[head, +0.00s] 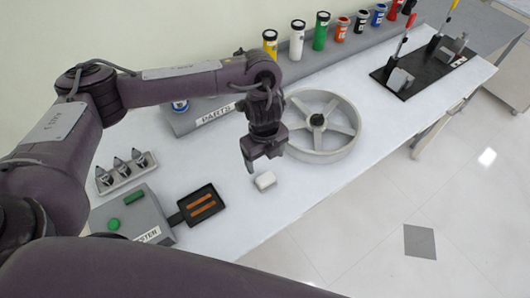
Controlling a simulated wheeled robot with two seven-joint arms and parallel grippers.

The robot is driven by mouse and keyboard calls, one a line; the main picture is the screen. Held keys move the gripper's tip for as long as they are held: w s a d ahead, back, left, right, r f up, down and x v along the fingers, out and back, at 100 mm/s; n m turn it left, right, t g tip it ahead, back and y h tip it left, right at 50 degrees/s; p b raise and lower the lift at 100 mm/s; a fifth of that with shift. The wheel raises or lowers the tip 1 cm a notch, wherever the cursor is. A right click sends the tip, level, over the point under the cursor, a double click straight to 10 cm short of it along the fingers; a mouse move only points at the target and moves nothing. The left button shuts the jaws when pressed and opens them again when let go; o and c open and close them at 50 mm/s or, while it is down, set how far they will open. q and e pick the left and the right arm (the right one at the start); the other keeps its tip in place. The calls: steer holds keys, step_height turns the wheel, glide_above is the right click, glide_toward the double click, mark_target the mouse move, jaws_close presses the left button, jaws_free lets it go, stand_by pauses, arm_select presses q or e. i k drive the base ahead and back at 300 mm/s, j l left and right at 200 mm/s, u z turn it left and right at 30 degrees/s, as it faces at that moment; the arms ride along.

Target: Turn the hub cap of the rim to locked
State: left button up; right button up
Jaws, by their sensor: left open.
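The rim (350,146) is a pale grey spoked wheel lying flat on the white bench. Its hub cap (317,120) is a small dark piece at the centre. The cap's markings are too small to read, so I cannot tell its turn position. My left gripper (264,165) is open and empty, pointing down just left of the rim and apart from the hub cap. My right gripper is not in view.
A small white block (265,181) lies just below my left gripper. A grey tester box (130,222), a black tray (198,205) and a cone holder (126,172) stand left. Coloured cylinders line the back ledge. A black clamp board (418,72) lies far right.

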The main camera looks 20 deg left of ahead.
mark_target(317, 120)
steer(key=k+l, duration=0.2)
steer(key=k, duration=0.3)
steer(key=k+l, duration=0.2)
steer(key=k, duration=0.25)
